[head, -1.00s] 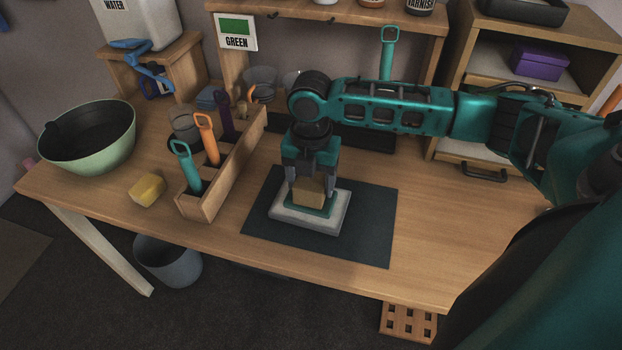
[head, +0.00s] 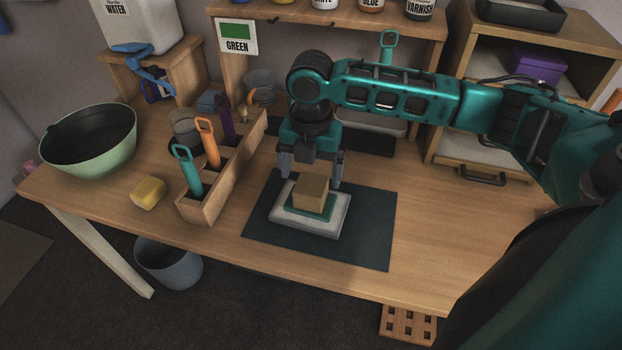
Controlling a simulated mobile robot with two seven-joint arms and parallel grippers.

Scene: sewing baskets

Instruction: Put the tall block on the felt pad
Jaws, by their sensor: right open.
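The tall block (head: 311,194) is a tan wooden block standing on the green felt pad (head: 296,210). The pad lies on a pale grey square base (head: 306,225) on the dark mat. My right gripper (head: 310,180) is open above and slightly behind the block, with one finger to each side and higher than before. The fingers look clear of the block. My left gripper is not in view.
A dark mat (head: 370,235) lies under the base. A wooden rack (head: 225,180) with several colored-handled tools stands to the left, with a yellow sponge (head: 148,192) and a green bowl (head: 90,150) beyond. The table's right side is clear.

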